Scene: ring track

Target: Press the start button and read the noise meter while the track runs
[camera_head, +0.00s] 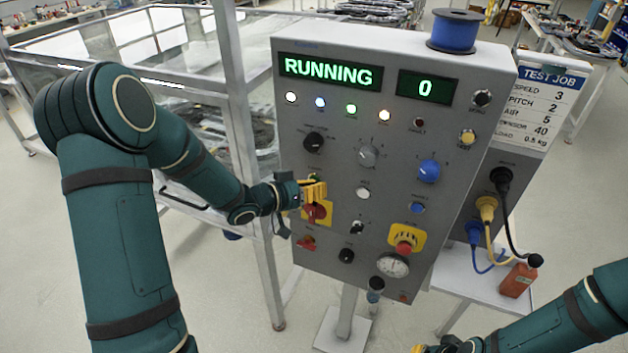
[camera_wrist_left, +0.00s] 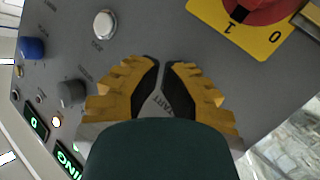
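The grey control panel (camera_head: 330,110) faces me, and its green display (camera_head: 330,71) reads RUNNING. A smaller display (camera_head: 427,87) reads 0. My left gripper (camera_head: 318,190) is at the panel's left side, above the red rotary switch. In the left wrist view its yellow fingers (camera_wrist_left: 162,66) are shut with only a thin gap at the tips, over a START label (camera_wrist_left: 165,103). The start button is mostly hidden by the gripper; contact cannot be told. A round white dial gauge (camera_head: 393,265) sits low on the panel; no noise meter label is readable. My right gripper (camera_head: 432,348) barely shows at the bottom edge.
The red rotary switch (camera_head: 317,212) and the red emergency stop (camera_head: 405,245) have yellow plates. A blue spool (camera_head: 454,31) stands on top of the panel. A framed glass enclosure (camera_head: 235,80) stands behind my left arm.

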